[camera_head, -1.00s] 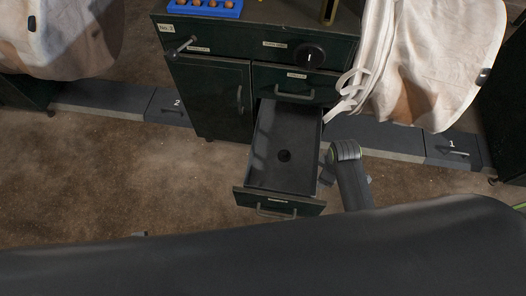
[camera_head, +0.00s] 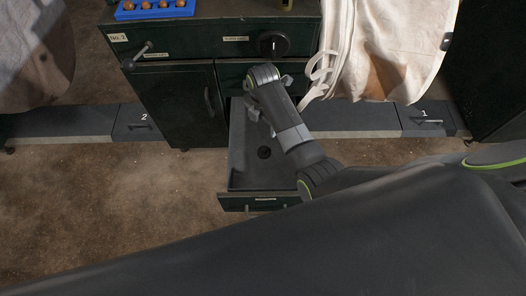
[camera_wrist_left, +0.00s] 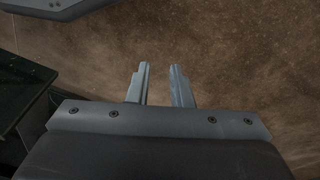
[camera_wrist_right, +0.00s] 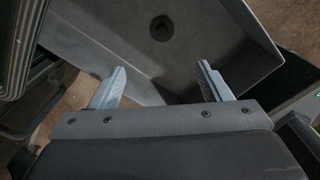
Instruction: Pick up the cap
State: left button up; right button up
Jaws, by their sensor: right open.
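The cap (camera_head: 264,152), a small dark round piece, lies on the floor of the open drawer (camera_head: 240,158) in the head view. It also shows in the right wrist view (camera_wrist_right: 161,28) near the top, beyond my fingertips. My right gripper (camera_head: 269,98) is above the drawer's back part, in front of the cabinet. In the right wrist view my right gripper (camera_wrist_right: 162,68) is open with nothing between its fingers. My left gripper (camera_wrist_left: 160,68) shows in the left wrist view with a small gap between its fingers, empty over the brown floor.
The dark cabinet (camera_head: 178,94) stands behind the drawer, with a black knob (camera_head: 273,44) and a lever handle (camera_head: 140,54). A blue tray (camera_head: 156,12) is on top. A pale bulk bag (camera_head: 385,55) with straps hangs close to the right gripper.

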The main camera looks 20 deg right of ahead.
jog(key=b, duration=0.5)
send_over(264, 149)
jog(key=f, duration=1)
jog(key=shift+w+a+f, duration=0.1)
jog(key=shift+w+f, duration=0.1)
jog(key=shift+f, duration=0.2)
jog(key=shift+f+b, duration=0.35)
jog(key=shift+f, duration=0.6)
jog(key=shift+s+f+b, duration=0.15)
jog(key=shift+f+b, duration=0.25)
jog(key=shift+f, duration=0.25)
jog(key=shift+f+b, duration=0.4)
jog(key=shift+f, duration=0.25)
jog(key=shift+f+b, duration=0.5)
jog(key=shift+f, duration=0.4)
pick_arm(q)
jog(key=w+a+r+t+y, duration=0.1)
jog(key=w+r+t, duration=1.1)
jog(key=w+r, duration=0.2)
notch_tip(264, 149, up, 2)
jog(key=shift+w+r, duration=0.1)
jog(key=shift+w, duration=0.15)
pick_arm(e)
jog(key=c, duration=1.1)
